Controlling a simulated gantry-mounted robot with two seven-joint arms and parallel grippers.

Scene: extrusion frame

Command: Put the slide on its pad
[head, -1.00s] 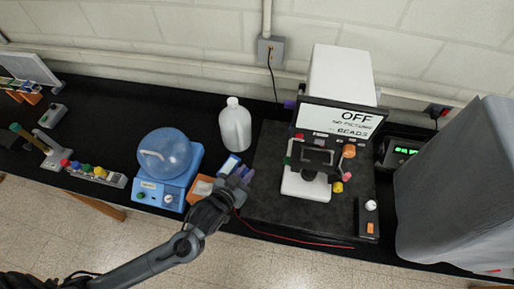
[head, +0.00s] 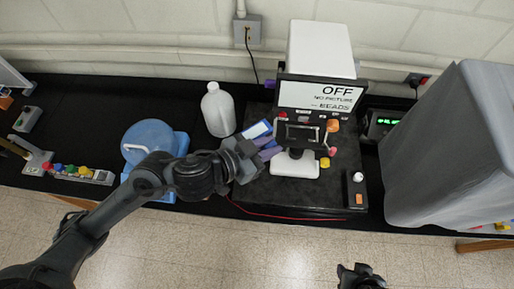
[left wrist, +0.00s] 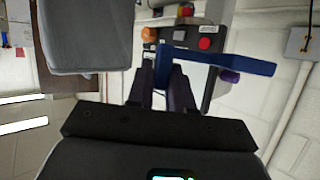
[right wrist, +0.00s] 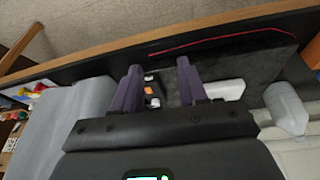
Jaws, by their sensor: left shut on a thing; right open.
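The slide (head: 258,129), a flat piece with a blue edge and a pale face, is held by my left gripper (head: 268,146), just left of the machine with the OFF screen. In the left wrist view it is a long blue bar (left wrist: 218,60) across the fingertips, and the gripper (left wrist: 165,75) is shut on it. The slide is up off the bench, apart from the machine's dark stage (head: 297,134). I cannot make out its pad for certain. My right gripper (head: 360,272) is in front of the bench; its fingers (right wrist: 160,85) are open and empty.
The machine's white base (head: 294,166) and its screen (head: 318,96) stand close to the slide's right. A white bottle (head: 218,110) is behind the left gripper, and a blue centrifuge-like device (head: 150,140) is left. A grey covered bulk (head: 440,150) fills the right side.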

